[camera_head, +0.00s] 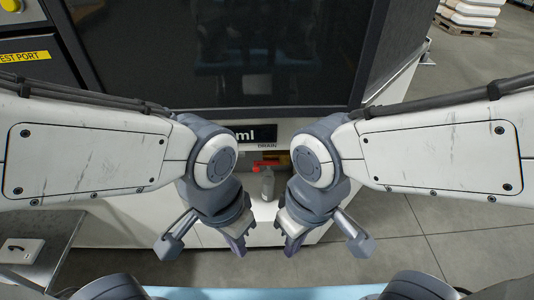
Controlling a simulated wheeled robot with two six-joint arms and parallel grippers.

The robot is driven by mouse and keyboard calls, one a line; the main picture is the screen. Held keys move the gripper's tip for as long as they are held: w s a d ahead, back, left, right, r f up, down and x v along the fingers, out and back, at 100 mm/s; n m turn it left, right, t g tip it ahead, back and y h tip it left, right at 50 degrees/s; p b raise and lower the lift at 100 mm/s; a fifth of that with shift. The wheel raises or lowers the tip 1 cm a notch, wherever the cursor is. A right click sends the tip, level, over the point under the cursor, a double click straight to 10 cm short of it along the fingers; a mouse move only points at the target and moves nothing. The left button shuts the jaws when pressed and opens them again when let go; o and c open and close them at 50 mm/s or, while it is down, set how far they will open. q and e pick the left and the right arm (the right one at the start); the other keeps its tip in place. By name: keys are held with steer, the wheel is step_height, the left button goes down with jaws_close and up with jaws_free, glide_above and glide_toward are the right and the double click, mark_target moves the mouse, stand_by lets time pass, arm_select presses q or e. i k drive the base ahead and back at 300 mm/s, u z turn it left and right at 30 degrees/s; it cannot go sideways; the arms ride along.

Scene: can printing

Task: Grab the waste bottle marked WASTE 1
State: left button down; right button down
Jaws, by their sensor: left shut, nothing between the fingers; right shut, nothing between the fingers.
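No WASTE 1 marking is readable at this size. My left gripper (239,248) is shut and empty, below and to the left of the bottle. My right gripper (290,248) is shut and empty, below and to the right of it. Both are apart from the bottle, which shows in the gap between my two wrists. Parts of the recess are hidden behind my wrists.
The machine (285,130) with a large dark window (240,55) fills the middle. A yellow TEST PORT label (25,57) is at upper left. A grey side table (40,255) stands at lower left. Stacked white sacks (470,12) lie far off at upper right. Floor at right is open.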

mark_target(268, 177)
steer(key=u, duration=0.5)
steer(key=k, duration=1.05)
steer(key=z, duration=0.45)
steer(key=i, duration=1.15)
steer(key=u, duration=0.7)
steer(key=i, duration=0.3)
steer(key=u, duration=0.35)
